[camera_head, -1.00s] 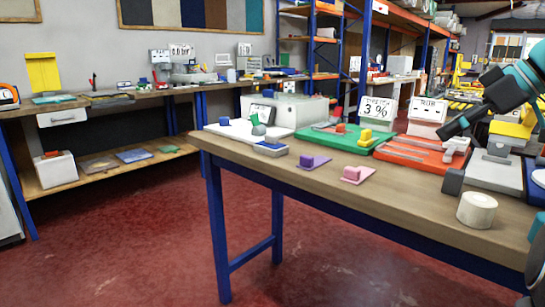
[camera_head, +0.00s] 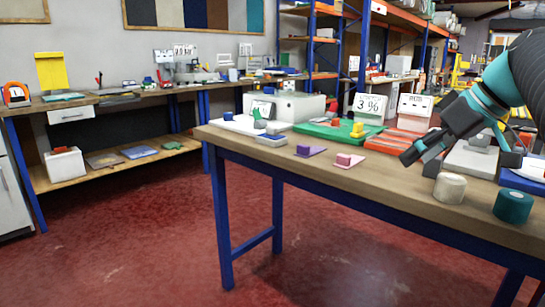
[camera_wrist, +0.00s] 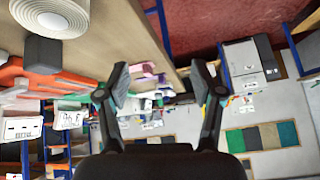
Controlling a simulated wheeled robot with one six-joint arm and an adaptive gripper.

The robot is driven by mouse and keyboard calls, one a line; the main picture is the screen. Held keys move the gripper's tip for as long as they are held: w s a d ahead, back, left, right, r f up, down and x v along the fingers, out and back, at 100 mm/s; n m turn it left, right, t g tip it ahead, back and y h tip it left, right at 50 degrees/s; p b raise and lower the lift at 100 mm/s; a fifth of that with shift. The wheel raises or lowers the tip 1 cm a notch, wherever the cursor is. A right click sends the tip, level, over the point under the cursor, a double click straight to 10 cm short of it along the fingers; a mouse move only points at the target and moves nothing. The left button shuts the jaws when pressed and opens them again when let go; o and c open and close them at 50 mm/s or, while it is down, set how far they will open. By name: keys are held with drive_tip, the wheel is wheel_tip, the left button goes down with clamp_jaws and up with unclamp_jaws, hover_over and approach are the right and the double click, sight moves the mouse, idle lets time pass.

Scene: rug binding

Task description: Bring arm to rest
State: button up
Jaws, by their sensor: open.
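My gripper (camera_head: 418,153) hangs over the right part of the wooden table (camera_head: 330,186), just left of a cream roll (camera_head: 449,188). My arm reaches in from the right edge of the head view. In the wrist view my gripper (camera_wrist: 160,90) has its two fingers spread wide with nothing between them. The cream roll (camera_wrist: 50,16) shows at the top left there, beside a dark grey block (camera_wrist: 42,55). The fingers appear clear of the table and the things on it.
A teal roll (camera_head: 513,206) stands near the table's front right. Pink (camera_head: 344,162) and purple (camera_head: 308,151) pieces lie near the front edge. Green (camera_head: 330,131) and orange (camera_head: 392,142) trays lie behind. Red floor (camera_head: 120,240) is open at the left.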

drive_tip(key=s+a+f+m+h, duration=0.2)
drive_tip(key=s+a+f, duration=0.3)
drive_tip(key=s+f, duration=0.4)
drive_tip(key=s+a+f+m+h, duration=0.3)
drive_tip(key=s+a+f, duration=0.3)
drive_tip(key=f, duration=1.1)
drive_tip(key=s+m, duration=0.1)
drive_tip(key=s, duration=0.2)
drive_tip(key=shift+a, duration=0.2)
